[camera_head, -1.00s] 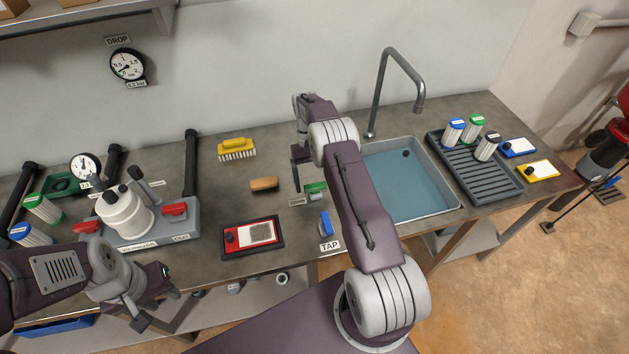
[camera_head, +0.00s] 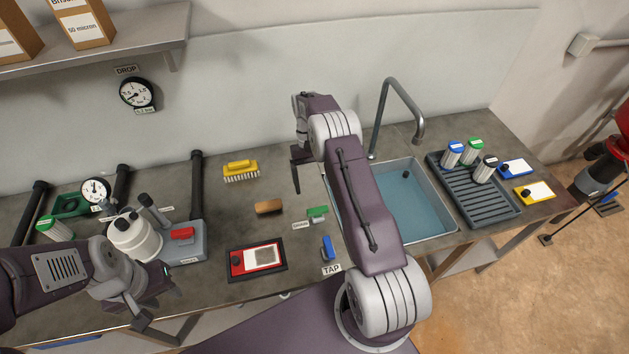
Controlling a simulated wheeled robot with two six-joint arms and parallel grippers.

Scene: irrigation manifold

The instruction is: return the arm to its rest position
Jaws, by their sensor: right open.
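My right arm reaches up over the middle of the bench. Its dark gripper (camera_head: 297,177) hangs over the bench left of the sink (camera_head: 410,205), its jaws open with nothing seen between them. My left arm comes in low from the left. Its gripper (camera_head: 158,297) is at the front edge of the bench, in front of the white filter housing (camera_head: 135,238), with its fingers apart and nothing seen between them. Parts of the housing and its base are hidden behind my left arm.
A faucet (camera_head: 390,105) rises behind the sink. A ribbed tray (camera_head: 472,187) with several cartridges is at right. A yellow brush (camera_head: 240,170), a brown block (camera_head: 268,207), a red-framed card (camera_head: 256,259) and a blue tap handle (camera_head: 327,247) lie around the middle. A shelf (camera_head: 120,48) overhangs upper left.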

